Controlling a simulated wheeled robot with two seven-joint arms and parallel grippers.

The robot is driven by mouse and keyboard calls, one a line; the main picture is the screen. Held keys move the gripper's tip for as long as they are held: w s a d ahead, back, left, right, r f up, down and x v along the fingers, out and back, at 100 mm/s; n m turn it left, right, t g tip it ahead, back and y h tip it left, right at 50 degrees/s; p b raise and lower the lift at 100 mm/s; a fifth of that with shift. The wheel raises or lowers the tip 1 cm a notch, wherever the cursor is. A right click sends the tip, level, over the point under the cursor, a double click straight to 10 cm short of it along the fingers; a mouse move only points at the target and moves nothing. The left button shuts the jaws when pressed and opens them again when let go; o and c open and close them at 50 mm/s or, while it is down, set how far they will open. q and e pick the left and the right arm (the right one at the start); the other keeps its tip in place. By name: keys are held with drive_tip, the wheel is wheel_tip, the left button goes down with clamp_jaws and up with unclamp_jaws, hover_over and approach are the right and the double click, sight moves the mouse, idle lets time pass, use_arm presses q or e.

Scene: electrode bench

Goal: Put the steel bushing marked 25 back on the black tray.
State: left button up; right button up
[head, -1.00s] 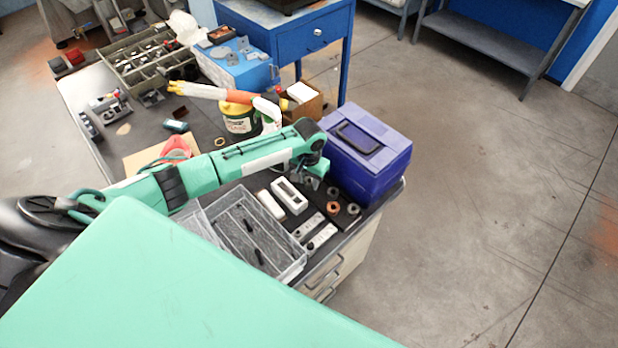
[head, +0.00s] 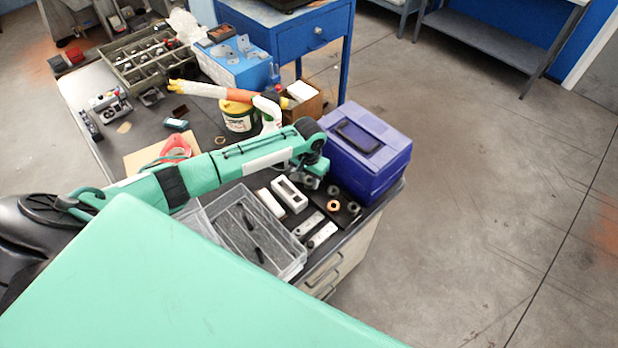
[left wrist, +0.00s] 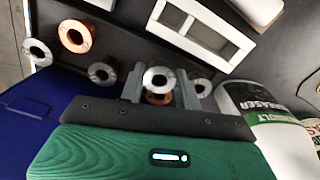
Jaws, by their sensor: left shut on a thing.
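My left gripper (head: 310,182) is low over the bench near the purple box. The left wrist view shows it shut on a steel bushing (left wrist: 158,78), whose mark I cannot read. A copper bushing (left wrist: 158,98) shows partly behind the held one, between the fingers. The black tray (head: 343,216) lies to the right of the gripper in the head view. It bears another copper bushing (left wrist: 77,36) and steel bushings (left wrist: 38,52) and (left wrist: 102,72). One more steel bushing (left wrist: 202,87) shows beside the gripper. My right gripper is not in view.
The purple box (head: 368,150) stands close behind the tray. A white slotted block (head: 289,194), metal plates (head: 321,235) and a clear bin (head: 285,268) lie nearer the front. A bottle (left wrist: 262,105) stands close to the gripper.

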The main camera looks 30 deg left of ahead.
use_arm(q)
drive_tip(key=shift+f, duration=0.75)
drive_tip(key=o, duration=1.1)
wheel_tip(320, 180, up, 14)
drive_tip(key=b, duration=0.2)
drive_tip(key=shift+f+b, duration=0.1)
drive_tip(key=shift+b, duration=0.25)
wheel_tip(320, 180, up, 5)
drive_tip(key=p, duration=0.6)
